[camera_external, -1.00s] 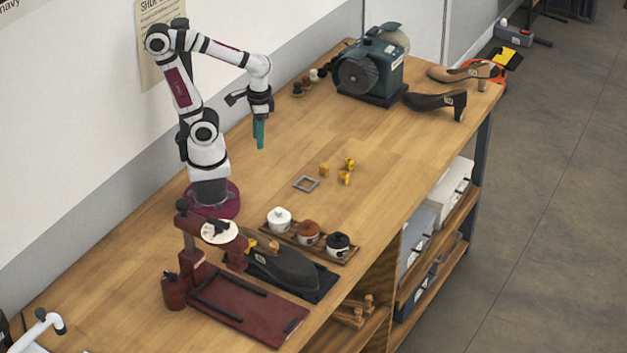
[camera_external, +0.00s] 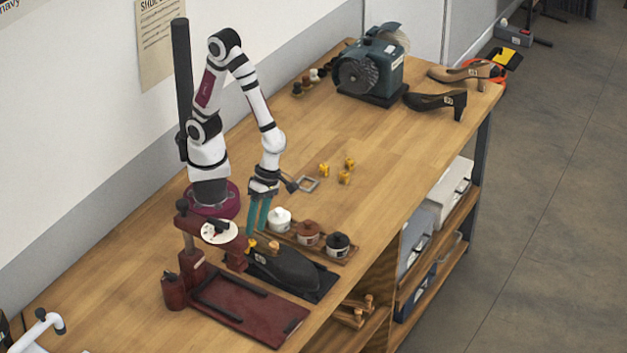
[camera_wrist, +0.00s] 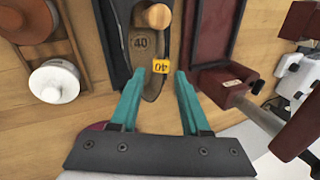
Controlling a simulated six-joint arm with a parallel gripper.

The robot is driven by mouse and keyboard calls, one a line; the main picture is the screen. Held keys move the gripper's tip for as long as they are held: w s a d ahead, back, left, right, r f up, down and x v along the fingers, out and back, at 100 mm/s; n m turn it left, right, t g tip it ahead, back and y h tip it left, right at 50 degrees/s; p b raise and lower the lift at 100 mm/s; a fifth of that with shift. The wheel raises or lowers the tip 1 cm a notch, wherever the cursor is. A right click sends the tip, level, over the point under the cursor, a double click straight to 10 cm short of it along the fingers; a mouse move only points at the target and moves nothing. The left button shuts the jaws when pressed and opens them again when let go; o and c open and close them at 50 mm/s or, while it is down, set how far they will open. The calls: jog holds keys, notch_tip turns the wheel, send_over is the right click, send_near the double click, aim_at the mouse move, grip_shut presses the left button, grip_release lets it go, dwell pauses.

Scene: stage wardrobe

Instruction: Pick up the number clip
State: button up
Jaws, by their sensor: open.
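A small yellow number clip marked 40 (camera_wrist: 160,66) sits at the narrow end of a dark shoe form (camera_wrist: 143,75), which also carries a 40 label. In the wrist view, the clip lies between my teal fingertips, with space on both sides. My gripper (camera_wrist: 160,74) is open and empty, pointing down over that end of the shoe form. In the external view, my gripper (camera_external: 257,230) hangs beside the dark shoe form (camera_external: 287,269). The number clip (camera_external: 252,243) shows there as a small yellow patch by the fingertips. The exact height gap is unclear.
A red press (camera_external: 240,312) stands close in front. A wooden tray with white (camera_external: 279,219), brown (camera_external: 308,232) and black (camera_external: 338,244) jars lies beside the shoe form.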

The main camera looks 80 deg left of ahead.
jog(key=x, duration=0.6)
jog(key=shift+s+a+r, duration=0.1)
jog(key=shift+s, duration=0.05)
grip_shut()
